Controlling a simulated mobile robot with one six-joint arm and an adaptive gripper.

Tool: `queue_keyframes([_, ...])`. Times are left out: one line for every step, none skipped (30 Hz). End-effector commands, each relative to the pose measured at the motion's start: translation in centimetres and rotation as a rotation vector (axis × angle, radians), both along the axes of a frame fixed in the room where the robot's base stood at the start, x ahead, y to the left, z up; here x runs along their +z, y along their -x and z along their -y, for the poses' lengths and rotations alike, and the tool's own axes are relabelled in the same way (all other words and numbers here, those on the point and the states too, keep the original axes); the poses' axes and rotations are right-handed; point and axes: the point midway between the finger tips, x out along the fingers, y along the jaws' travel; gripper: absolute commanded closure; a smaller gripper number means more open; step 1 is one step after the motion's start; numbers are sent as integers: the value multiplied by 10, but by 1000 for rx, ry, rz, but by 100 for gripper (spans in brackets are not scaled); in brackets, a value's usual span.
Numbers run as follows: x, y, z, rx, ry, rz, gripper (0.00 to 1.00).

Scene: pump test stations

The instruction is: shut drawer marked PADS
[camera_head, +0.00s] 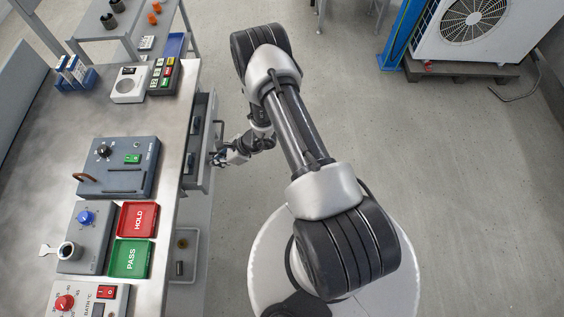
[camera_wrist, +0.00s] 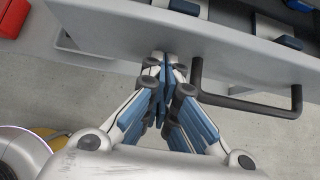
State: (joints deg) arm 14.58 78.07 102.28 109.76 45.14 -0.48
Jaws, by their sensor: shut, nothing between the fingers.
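A grey drawer (camera_head: 205,165) stands out from the right side of the workbench, open, beside my gripper (camera_head: 219,159). In the wrist view its grey front panel (camera_wrist: 120,32) crosses the upper picture, with a black bar handle (camera_wrist: 245,101) on it. Blue-and-grey blocks (camera_wrist: 287,40) lie behind the panel. No PADS marking can be read in either view. My gripper is shut and empty in the wrist view (camera_wrist: 163,62). Its fingertips are at the drawer front, just left of the handle; I cannot tell whether they touch it.
The workbench (camera_head: 170,110) carries a grey test box (camera_head: 118,165), a red HOLD tray (camera_head: 137,220) and a green PASS tray (camera_head: 131,258). A lower shelf (camera_head: 184,245) holds small parts. The floor (camera_head: 460,200) on the right is clear up to a fan unit (camera_head: 475,30).

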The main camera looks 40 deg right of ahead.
Motion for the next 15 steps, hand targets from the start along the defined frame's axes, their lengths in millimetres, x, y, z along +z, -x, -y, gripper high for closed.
queue_keyframes([-3,-7,-12,6,1,3,100])
queue_keyframes([-3,-11,-17,5,1,2,100])
queue_keyframes([-3,-15,-23,6,1,3,100])
queue_keyframes([-2,-18,-28,5,0,2,100])
queue_keyframes([-2,-22,-32,4,1,3,100])
queue_keyframes([-2,-26,-37,3,0,3,100])
queue_keyframes([-2,-28,-41,2,0,3,100])
queue_keyframes([-2,-30,-45,3,0,2,100])
queue_keyframes([-2,-33,-48,3,0,2,100])
queue_keyframes([-2,-34,-51,2,0,1,100])
queue_keyframes([-2,-36,-53,2,0,1,100])
queue_keyframes([-1,-38,-56,1,0,1,100])
queue_keyframes([-1,-39,-57,1,0,1,100])
queue_keyframes([-1,-40,-59,1,0,1,100])
queue_keyframes([-1,-41,-60,0,1,1,100])
